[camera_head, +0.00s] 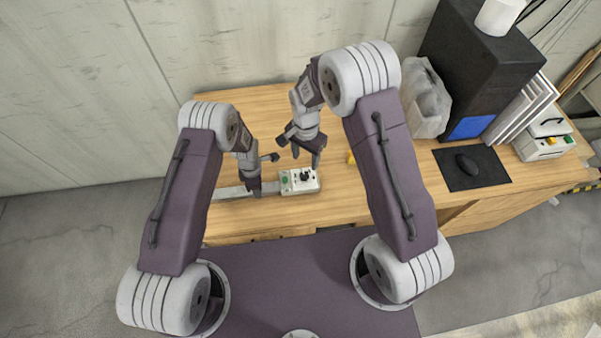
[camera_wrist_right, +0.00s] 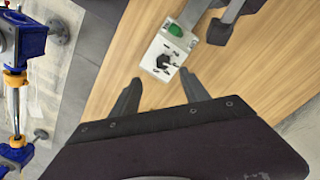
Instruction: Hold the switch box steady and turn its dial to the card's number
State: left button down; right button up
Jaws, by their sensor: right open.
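The white switch box (camera_head: 311,186) lies on the wooden table, with a green part at its left end and a black dial (camera_head: 304,176) on top. The box (camera_wrist_right: 152,54) and dial (camera_wrist_right: 163,60) also show in the right wrist view. My right gripper (camera_head: 300,149) is open and empty above and behind the box; its fingers (camera_wrist_right: 160,94) stand apart, short of the dial. My left gripper (camera_head: 262,173) has its fingers spread beside the box's left, green end; I cannot tell whether a finger touches it. I cannot make out a card or number.
A grey strip (camera_head: 232,191) runs left from the box. A small yellow thing (camera_head: 351,159) is partly behind my right arm. A clear bag (camera_head: 428,104), black computer case (camera_head: 476,62), mouse pad (camera_head: 488,178) and another white box (camera_head: 544,146) stand right. The table's back left is clear.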

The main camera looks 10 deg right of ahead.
aim_at(304, 175)
pick_arm(q)
jog(key=shift+w, duration=0.1)
pick_arm(e)
jog(key=shift+n, duration=0.9)
jog(key=f, duration=1)
jog(key=shift+w+a+f, duration=0.1)
jog(key=shift+w+f, duration=0.15)
jog(key=shift+f, duration=0.05)
jog(key=shift+c, duration=0.2)
grip_shut()
